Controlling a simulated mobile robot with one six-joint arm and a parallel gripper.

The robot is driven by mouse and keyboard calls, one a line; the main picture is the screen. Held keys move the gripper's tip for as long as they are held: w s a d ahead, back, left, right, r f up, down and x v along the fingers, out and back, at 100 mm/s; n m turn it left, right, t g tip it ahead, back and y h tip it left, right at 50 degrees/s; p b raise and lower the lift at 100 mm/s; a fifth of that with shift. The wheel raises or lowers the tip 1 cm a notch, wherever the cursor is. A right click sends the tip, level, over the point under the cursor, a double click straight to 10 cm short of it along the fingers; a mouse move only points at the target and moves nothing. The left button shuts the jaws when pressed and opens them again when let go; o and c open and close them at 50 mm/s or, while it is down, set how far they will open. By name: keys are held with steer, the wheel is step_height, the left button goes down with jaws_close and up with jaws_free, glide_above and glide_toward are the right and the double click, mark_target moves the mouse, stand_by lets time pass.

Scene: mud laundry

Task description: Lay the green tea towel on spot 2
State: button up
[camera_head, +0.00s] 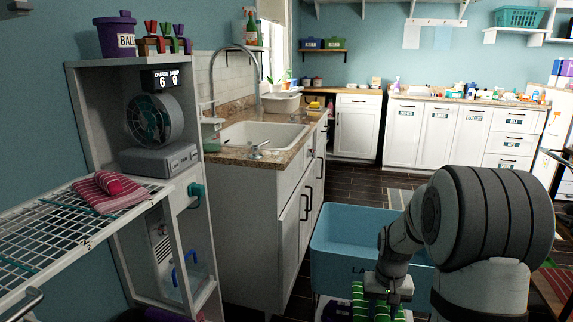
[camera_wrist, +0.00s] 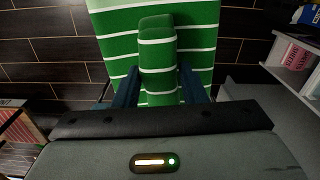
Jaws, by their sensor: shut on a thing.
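The green tea towel (camera_head: 360,302) has white stripes and hangs at my gripper (camera_head: 385,288), low in front of the blue tub. In the wrist view my gripper (camera_wrist: 159,88) is shut on a raised fold of the green tea towel (camera_wrist: 205,22), with the rest spread beyond the fingers over dark floor. A small label reading 2 (camera_head: 88,246) is on the front edge of the white wire rack (camera_head: 45,238) at the left. The rack's surface behind that label looks bare. The gripper is well to the right of the rack.
A red striped towel (camera_head: 125,200) lies at the rack's far right end. A grey cabinet with a fan (camera_head: 152,120) stands behind it. The blue tub (camera_head: 345,240) stands on the floor beside the sink counter (camera_head: 262,158). Dark floor is open toward the back cabinets.

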steer(key=w+a+f+n+b, duration=0.25)
steer(key=a+f+b, duration=0.25)
steer(key=a+f, duration=0.3)
step_height(320, 180, up, 15)
steer(key=s+a+p, duration=0.1)
steer(key=s+p, duration=0.1)
steer(key=p, duration=2.2)
steer(key=shift+f+p, duration=0.15)
steer(key=shift+p, duration=0.25)
